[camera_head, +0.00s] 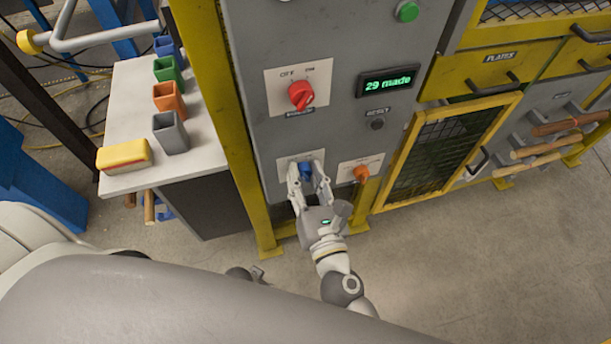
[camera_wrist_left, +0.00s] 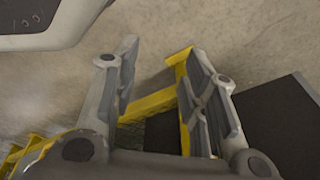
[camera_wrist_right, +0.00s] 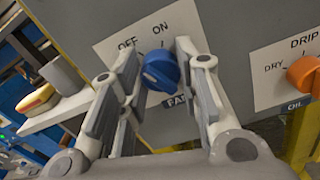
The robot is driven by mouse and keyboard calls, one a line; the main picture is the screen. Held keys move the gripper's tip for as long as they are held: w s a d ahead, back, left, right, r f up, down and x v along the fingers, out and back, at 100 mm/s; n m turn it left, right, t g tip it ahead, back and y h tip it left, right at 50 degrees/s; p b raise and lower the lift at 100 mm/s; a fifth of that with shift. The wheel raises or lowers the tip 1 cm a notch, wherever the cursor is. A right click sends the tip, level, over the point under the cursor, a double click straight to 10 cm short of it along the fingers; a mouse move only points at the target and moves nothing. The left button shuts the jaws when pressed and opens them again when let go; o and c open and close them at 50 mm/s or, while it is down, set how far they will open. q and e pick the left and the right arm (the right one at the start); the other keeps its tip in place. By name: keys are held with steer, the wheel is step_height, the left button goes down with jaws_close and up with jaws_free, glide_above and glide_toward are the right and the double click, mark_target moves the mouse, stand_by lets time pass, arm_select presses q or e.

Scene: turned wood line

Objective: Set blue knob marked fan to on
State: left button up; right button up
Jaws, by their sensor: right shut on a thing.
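The blue knob (camera_head: 306,171) sits on a white plate low on the grey cabinet front. In the right wrist view the blue knob (camera_wrist_right: 160,71) shows under the words OFF, on the left, and ON, on the right. Its blue label below is partly hidden by a finger. I cannot tell clearly which word the knob points to. My right gripper (camera_head: 308,174) has its fingers on either side of the knob and is shut on it. My left gripper (camera_wrist_left: 160,55) is open and empty, low above the floor.
A red knob (camera_head: 300,95) is above and an orange knob (camera_head: 362,173) is to the right on the same cabinet. A green display (camera_head: 387,81) reads "29 made". A side table (camera_head: 122,111) with coloured bins stands left. Concrete floor (camera_head: 470,250) is clear at right.

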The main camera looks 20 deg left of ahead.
steer(key=shift+m, duration=0.7)
steer(key=m, duration=0.4)
steer(key=shift+m+b, duration=0.3)
steer(key=m, duration=0.3)
steer(key=shift+m, duration=0.3)
arm_select(q)
steer(key=shift+w+r, duration=0.3)
steer(key=shift+r, duration=0.2)
steer(key=shift+w+r, duration=0.25)
steer(key=shift+r, duration=0.2)
arm_select(e)
steer(key=shift+f+m, duration=0.1)
steer(key=shift+m, duration=0.6)
arm_select(q)
steer(key=shift+w+d, duration=0.1)
steer(key=shift+w, duration=0.05)
arm_select(e)
steer(key=o, duration=1)
arm_select(q)
steer(key=shift+w+r, duration=0.2)
steer(key=shift+w, duration=0.15)
